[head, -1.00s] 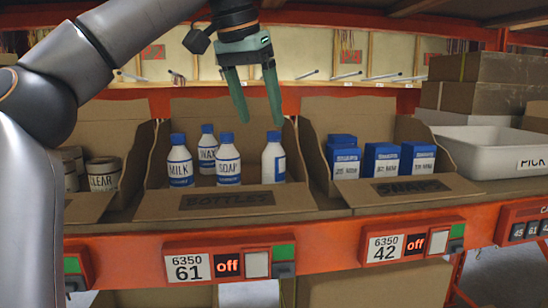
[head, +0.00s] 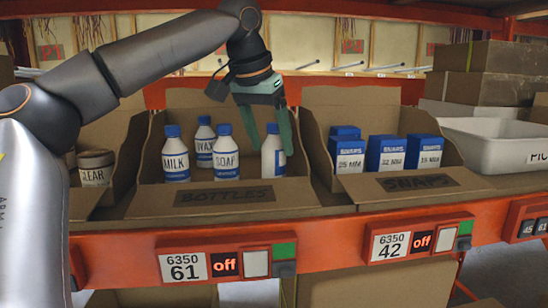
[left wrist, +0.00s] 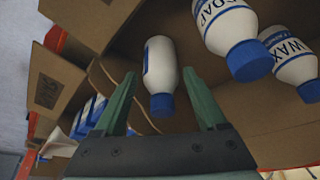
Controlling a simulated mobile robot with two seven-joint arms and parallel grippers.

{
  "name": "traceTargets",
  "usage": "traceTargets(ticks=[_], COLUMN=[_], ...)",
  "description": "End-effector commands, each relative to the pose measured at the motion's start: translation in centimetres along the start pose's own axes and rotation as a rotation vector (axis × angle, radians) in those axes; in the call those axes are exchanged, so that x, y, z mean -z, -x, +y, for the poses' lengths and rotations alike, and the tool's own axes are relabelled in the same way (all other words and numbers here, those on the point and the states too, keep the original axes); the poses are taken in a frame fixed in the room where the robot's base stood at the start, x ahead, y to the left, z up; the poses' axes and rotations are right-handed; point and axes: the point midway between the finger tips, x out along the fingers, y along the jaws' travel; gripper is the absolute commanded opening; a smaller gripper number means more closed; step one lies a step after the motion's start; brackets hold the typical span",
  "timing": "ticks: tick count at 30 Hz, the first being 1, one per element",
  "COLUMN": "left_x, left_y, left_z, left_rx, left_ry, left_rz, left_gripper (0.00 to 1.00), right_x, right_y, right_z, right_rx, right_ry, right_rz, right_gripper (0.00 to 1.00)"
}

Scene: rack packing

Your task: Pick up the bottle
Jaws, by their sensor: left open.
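Several white bottles with blue caps stand in the cardboard box labelled BOTTLES (head: 228,195). They include MILK (head: 175,160), WAX (head: 204,146) and SOAP (head: 226,160). A bottle at the right (head: 271,162) has its label turned aside. My left gripper (head: 270,143) is open, pointing down, with its green fingers around the top of this right bottle in the head view. In the left wrist view, the same bottle (left wrist: 160,62) shows between the open fingers (left wrist: 160,74), with gaps on both sides. SOAP (left wrist: 222,22) and WAX (left wrist: 292,55) are beside it. My right gripper is not in view.
A box of blue SNAPS cartons (head: 387,154) stands to the right, and a box with CLEAR jars (head: 96,168) to the left. Cardboard walls are close around the bottles. A white tote (head: 490,142) is farther right. An orange shelf beam (head: 330,250) runs along the front.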

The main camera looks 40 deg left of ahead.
Motion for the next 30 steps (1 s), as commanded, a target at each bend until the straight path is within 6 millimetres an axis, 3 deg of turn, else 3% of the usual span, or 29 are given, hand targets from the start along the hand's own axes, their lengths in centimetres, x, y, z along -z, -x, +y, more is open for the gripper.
traceTargets(ticks=[6,15,30], left_x=[0.0,0.0,0.0], left_y=[-3.2,-3.8,-3.7], left_z=[0.0,-0.1,0.0], left_rx=[-0.001,0.0,0.0], left_ry=[0.0,0.0,0.0], left_rz=[-0.003,-0.001,-0.001], left_gripper=[0.74,0.74,0.19], right_x=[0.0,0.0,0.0], right_y=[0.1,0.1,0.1], right_z=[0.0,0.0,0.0], right_rx=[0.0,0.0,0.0], right_ry=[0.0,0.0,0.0], right_rz=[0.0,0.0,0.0], right_gripper=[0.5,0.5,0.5])
